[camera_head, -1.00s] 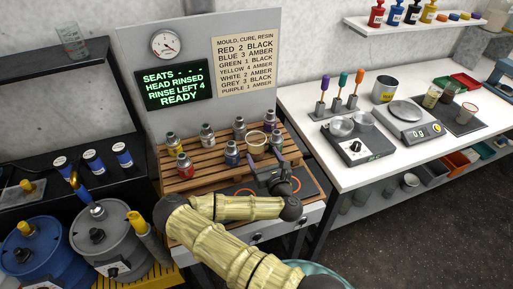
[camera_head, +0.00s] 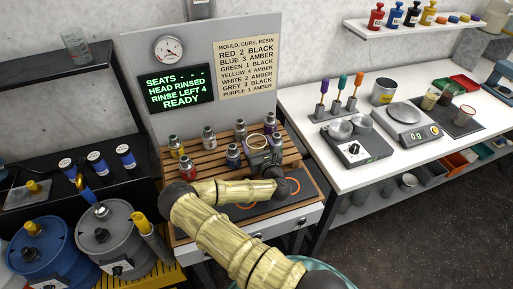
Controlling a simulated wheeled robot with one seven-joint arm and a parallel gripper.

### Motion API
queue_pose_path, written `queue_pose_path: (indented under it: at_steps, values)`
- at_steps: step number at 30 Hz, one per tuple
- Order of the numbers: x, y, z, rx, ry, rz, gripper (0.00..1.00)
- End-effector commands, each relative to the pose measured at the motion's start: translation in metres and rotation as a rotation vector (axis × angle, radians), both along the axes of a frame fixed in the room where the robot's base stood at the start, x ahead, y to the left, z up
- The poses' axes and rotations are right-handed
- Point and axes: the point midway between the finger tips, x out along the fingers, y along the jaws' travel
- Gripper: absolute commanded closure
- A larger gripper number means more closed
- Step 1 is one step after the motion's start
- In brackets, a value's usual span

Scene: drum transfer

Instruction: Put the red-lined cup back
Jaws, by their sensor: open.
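My gripper (camera_head: 260,150) is open over the right part of the slatted wooden rack (camera_head: 205,147). It is close to a pale round rim (camera_head: 257,141) that looks like a cup or ring; the gripper partly hides it, and I cannot tell whether they touch. I see no clear red line on it. Small cups stand on a dark mat (camera_head: 479,127) on the white bench at right. One of them (camera_head: 464,115) looks reddish inside, but it is too small to be sure that it is the red-lined cup.
Several capped bottles stand on the rack around my gripper, one (camera_head: 233,155) close to its left. A dark panel with orange rings (camera_head: 248,208) lies in front. The white bench (camera_head: 315,110) holds a scale (camera_head: 406,115) and a two-dish device (camera_head: 353,142).

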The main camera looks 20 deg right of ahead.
Motion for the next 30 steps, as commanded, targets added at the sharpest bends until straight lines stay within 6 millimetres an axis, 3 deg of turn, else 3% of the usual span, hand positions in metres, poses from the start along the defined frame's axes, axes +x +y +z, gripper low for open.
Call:
queue_pose_path:
  at_steps: [4,19,24,30]
  values:
    - [0.0092,-0.0001,0.0,-0.001,0.001,0.0,0.25]
    - [0.0091,0.0,-0.0006,-0.001,0.001,-0.001,0.25]
    - [0.0091,0.0,-0.0005,-0.001,0.001,-0.001,0.56]
    - [0.0091,0.0001,-0.0004,-0.001,0.0,-0.001,0.62]
